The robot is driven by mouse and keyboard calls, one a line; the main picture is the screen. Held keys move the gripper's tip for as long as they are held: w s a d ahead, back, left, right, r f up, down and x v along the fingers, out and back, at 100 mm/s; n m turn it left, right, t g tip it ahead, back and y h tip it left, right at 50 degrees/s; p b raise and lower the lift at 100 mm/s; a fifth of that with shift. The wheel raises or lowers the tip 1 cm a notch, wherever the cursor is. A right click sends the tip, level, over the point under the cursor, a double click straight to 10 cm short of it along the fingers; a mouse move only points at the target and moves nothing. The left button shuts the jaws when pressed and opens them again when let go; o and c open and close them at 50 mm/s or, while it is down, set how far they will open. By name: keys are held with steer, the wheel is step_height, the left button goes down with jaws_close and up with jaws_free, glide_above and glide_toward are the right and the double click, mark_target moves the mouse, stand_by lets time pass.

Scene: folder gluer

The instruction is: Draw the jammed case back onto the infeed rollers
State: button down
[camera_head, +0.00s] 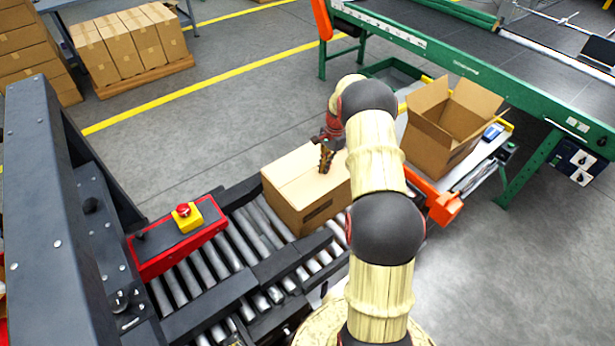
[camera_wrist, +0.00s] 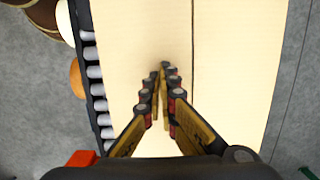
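The case is a closed tan carton (camera_head: 288,172) lying on the infeed rollers (camera_head: 228,245), at their right end in the head view. Its top fills much of the wrist view (camera_wrist: 235,80), with a dark seam running along it. My gripper (camera_head: 325,168) points down over the case's top; my arm hides part of the case's right side. In the wrist view my gripper (camera_wrist: 163,70) has its fingertips together with nothing visible between them. I cannot tell whether the tips touch the carton. Rollers show along the case's left edge in the wrist view (camera_wrist: 95,72).
A red control box (camera_head: 178,240) with a yellow emergency stop stands beside the rollers. A dark machine frame (camera_head: 50,180) rises at left. An open carton (camera_head: 445,125) sits on a bench at right, near a green-framed conveyor (camera_head: 480,65). Stacked cartons (camera_head: 130,45) stand on a pallet behind.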

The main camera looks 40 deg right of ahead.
steer(key=d, duration=0.8)
steer(key=d+f, duration=0.1)
steer(key=d, duration=0.3)
steer(key=shift+s, duration=0.2)
steer(key=shift+d+r, duration=0.1)
steer(key=shift+d, duration=0.05)
steer(key=shift+r, duration=0.1)
steer(key=shift+w+r+p, duration=0.1)
steer(key=shift+r+p, duration=0.25)
steer(key=shift+r, duration=0.25)
steer(key=shift+s, duration=0.2)
steer(key=d, duration=1.2)
steer(key=shift+w+p, duration=0.25)
steer(key=shift+p, duration=0.05)
steer(key=shift+d+r, duration=0.15)
